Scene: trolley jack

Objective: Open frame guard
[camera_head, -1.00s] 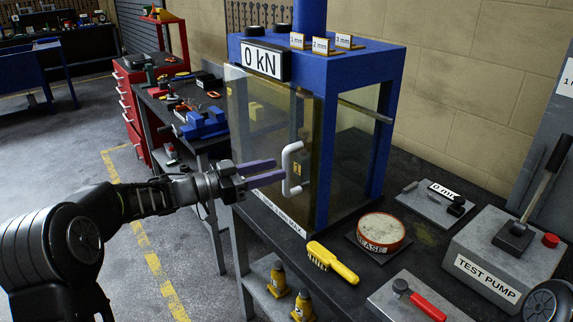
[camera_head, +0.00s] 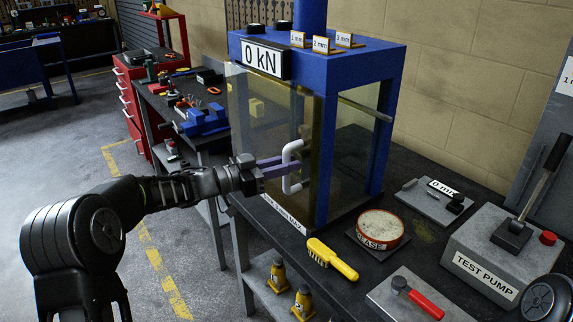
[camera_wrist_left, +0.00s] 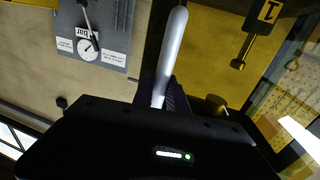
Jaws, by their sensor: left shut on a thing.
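The blue press frame (camera_head: 318,75) stands on the dark bench with a "0 kN" sign. Its clear, yellowish guard (camera_head: 262,125) covers the front and looks closed. A white D-shaped handle (camera_head: 287,185) sits at the guard's right edge. My left gripper (camera_head: 290,172) has its purple fingers at the handle's upright bar, shut on it. In the left wrist view the handle (camera_wrist_left: 172,55) runs into the jaws behind the dark gripper body; the finger contact is mostly hidden. My right gripper is not in view.
A yellow brush (camera_head: 332,262), a grease tin (camera_head: 380,231) and a red-handled tool (camera_head: 425,303) lie on the bench before the press. The test pump (camera_head: 505,258) stands at right. Open floor lies to the left.

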